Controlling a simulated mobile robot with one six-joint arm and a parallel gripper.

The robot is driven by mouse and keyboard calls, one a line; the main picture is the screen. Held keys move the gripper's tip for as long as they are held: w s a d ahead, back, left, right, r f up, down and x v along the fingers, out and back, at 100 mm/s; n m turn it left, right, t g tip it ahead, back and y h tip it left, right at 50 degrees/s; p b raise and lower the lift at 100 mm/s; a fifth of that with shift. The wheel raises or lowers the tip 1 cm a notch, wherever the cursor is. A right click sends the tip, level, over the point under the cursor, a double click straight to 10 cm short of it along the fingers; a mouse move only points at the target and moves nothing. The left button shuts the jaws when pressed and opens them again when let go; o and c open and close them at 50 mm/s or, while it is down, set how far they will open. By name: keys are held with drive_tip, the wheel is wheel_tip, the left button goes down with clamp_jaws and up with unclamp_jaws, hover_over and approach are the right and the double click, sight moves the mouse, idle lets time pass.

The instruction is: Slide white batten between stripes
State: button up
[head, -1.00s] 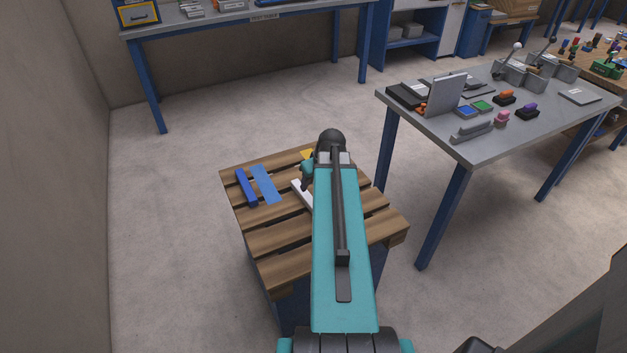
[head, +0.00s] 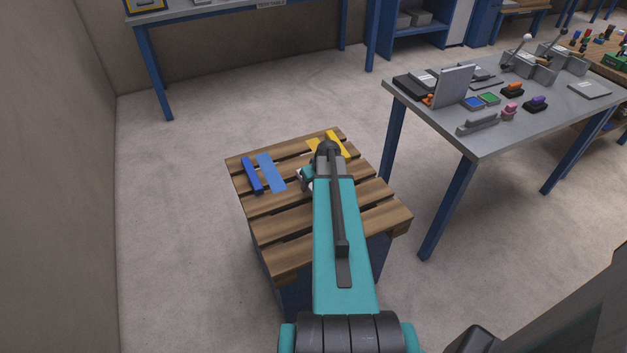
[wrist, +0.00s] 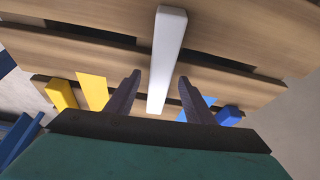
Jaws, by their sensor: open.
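The white batten (wrist: 167,45) lies on the wooden pallet (head: 290,228). In the wrist view its lower end lies between the fingers of my gripper (wrist: 160,76), which is open, with a gap on both sides. In the head view my arm hides most of the batten and the gripper. A flat light blue stripe (head: 271,174) lies on the pallet's left, beside a darker blue batten (head: 252,176). On the other side are a flat yellow stripe (wrist: 93,90) and a yellow batten (wrist: 60,95), partly hidden by my arm in the head view.
The pallet has open gaps between its slats and sits on a blue base (head: 283,283). A grey table (head: 480,140) with several small items stands close on the right. A wall (head: 60,180) is on the left. The floor between is clear.

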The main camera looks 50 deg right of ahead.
drive_tip(key=shift+w+f, duration=0.25)
drive_tip(key=shift+f, duration=0.35)
drive_tip(key=c, duration=1.2)
drive_tip(key=shift+d, duration=0.1)
drive_tip(key=shift+w+d, duration=1.2)
drive_tip(key=shift+w, duration=1.3)
drive_tip(key=shift+w+d, duration=1.15)
drive_tip(key=shift+w, duration=1.35)
drive_tip(key=shift+w+d, duration=1.2)
drive_tip(key=shift+w, duration=1.3)
drive_tip(key=o, duration=1.2)
